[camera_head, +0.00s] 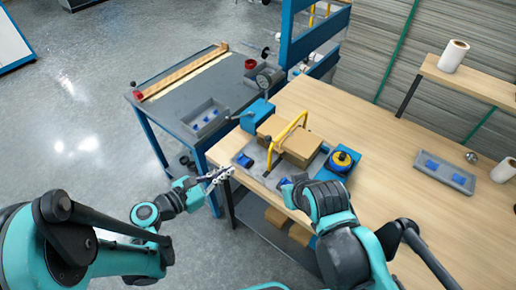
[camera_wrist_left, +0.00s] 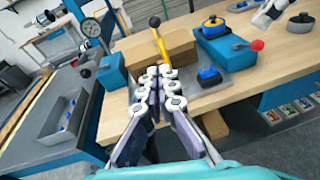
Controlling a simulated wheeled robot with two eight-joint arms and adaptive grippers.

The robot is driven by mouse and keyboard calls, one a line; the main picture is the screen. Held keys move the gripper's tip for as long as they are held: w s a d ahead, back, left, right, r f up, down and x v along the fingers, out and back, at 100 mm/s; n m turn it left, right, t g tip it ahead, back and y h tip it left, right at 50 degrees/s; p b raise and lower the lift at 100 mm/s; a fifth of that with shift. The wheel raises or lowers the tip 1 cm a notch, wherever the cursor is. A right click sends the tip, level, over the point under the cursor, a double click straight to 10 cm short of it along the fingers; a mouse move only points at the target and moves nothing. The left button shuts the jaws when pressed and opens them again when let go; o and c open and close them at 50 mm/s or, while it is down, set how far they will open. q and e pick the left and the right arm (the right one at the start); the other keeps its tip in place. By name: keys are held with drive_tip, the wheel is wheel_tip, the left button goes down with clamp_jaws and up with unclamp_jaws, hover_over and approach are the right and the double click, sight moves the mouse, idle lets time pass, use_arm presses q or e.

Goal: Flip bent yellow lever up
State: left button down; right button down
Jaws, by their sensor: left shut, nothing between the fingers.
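The bent yellow lever (camera_head: 289,131) rises from the fixture at the front edge of the wooden bench. It arches over a brown cardboard box (camera_head: 304,147). In the left wrist view, the yellow lever (camera_wrist_left: 161,42) ends in a black knob and stands beyond my fingers. My left gripper (camera_head: 226,172) is shut and empty, at the bench's front edge, left of the lever and apart from it. The left fingers (camera_wrist_left: 165,72) are together in the left wrist view. My right arm reaches over the bench to the right of the lever; its fingertips are not clear.
A blue fixture with a yellow-and-black round part (camera_head: 342,160) stands right of the box. A grey tray (camera_head: 444,173) lies on the right. A dark side table (camera_head: 180,100) is left.

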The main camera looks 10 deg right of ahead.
use_arm(q)
drive_tip(key=shift+d, duration=0.1)
drive_tip(key=r+b+x, duration=0.2)
drive_tip(key=x, duration=1)
drive_tip(key=shift+w+d+r, duration=0.3)
drive_tip(key=shift+d+r, duration=0.05)
drive_tip(key=shift+d, duration=0.25)
